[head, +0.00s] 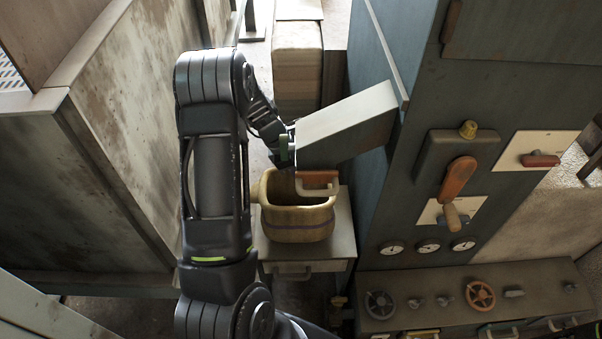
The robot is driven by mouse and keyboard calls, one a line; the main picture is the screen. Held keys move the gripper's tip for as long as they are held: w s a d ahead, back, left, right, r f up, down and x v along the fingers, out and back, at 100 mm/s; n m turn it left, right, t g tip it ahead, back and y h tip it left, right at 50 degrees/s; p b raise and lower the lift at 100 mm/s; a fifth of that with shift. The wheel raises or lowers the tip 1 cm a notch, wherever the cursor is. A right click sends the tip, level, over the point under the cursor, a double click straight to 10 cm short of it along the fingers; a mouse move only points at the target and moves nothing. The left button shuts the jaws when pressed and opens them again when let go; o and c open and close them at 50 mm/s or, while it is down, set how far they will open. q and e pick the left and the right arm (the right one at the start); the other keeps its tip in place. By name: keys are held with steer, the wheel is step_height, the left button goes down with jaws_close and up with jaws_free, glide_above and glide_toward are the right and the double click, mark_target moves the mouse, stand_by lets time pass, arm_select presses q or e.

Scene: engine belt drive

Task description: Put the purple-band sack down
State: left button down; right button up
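The purple-band sack (298,232) is a tan, open-topped sack with a thin purple band around its side. It looks upright over the top of a small pale cabinet (342,232); I cannot tell whether its full weight rests there. My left gripper (288,150) is above the sack's back rim, beside the left edge of a tilted grey panel (345,128). A green part of the gripper shows. Its fingertips are partly hidden, so I cannot tell whether it is open or shut. My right gripper is not in view.
A tall blue-grey machine cabinet (385,200) with levers and gauges stands to the right. A red-and-white handle (317,182) hangs below the panel, over the sack. A valve console (470,295) is at the lower right. A stained metal wall (125,130) bounds the left.

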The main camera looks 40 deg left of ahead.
arm_select(q)
steer(key=shift+f, duration=0.4)
steer(key=c, duration=1.3)
jaws_free()
steer(key=shift+r, duration=0.1)
steer(key=p+v, duration=0.1)
steer(key=v, duration=1.2)
steer(key=shift+w+d+r+p, duration=0.1)
steer(key=shift+w+d+p, duration=0.1)
steer(key=shift+p, duration=0.2)
